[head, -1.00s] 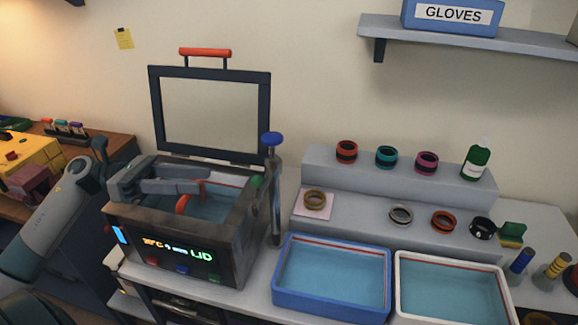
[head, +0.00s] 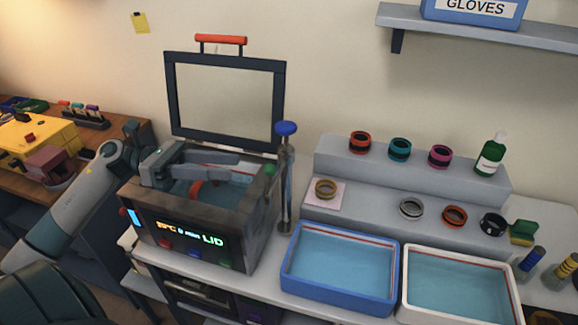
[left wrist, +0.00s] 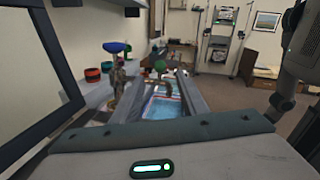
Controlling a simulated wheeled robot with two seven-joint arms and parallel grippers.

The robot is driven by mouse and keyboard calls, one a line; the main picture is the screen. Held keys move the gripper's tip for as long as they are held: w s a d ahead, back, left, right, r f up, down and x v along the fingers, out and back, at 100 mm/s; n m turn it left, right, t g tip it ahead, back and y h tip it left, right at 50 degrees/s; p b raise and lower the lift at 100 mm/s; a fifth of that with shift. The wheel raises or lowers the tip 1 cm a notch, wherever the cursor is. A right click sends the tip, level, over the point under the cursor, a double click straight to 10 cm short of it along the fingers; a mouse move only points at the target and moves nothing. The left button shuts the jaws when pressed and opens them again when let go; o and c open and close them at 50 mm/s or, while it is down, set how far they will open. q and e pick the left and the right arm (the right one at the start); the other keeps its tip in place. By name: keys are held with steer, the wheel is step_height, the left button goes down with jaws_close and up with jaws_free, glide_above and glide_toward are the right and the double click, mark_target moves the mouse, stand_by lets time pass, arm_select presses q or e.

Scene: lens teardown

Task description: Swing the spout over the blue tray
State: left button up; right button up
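The blue tray (head: 289,281) stands on the bench right of the heated bath, holding pale blue liquid. A metal post with a blue knob (head: 286,129) rises at the bath's right corner; it also shows in the left wrist view (left wrist: 116,48). It looks like the tap, but I cannot make out which way its spout points. My left gripper (head: 237,166) is over the bath, its fingers reaching toward the post but short of it. My right gripper is not in view.
The bath (head: 240,235) has its framed lid (head: 280,105) standing up behind. A white tray (head: 403,285) sits right of the blue one. Several lens rings and a green bottle (head: 489,158) stand on the grey steps behind. The air above both trays is clear.

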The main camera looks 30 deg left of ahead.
arm_select(q)
steer(key=p+x, duration=0.6)
steer(key=x, duration=0.8)
steer(key=shift+d, duration=0.2)
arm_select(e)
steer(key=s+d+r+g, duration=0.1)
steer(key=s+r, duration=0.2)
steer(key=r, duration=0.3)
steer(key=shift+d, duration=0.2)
arm_select(q)
steer(key=shift+f, duration=0.1)
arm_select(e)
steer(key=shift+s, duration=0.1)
arm_select(q)
steer(key=shift+w, duration=0.1)
jaws_close()
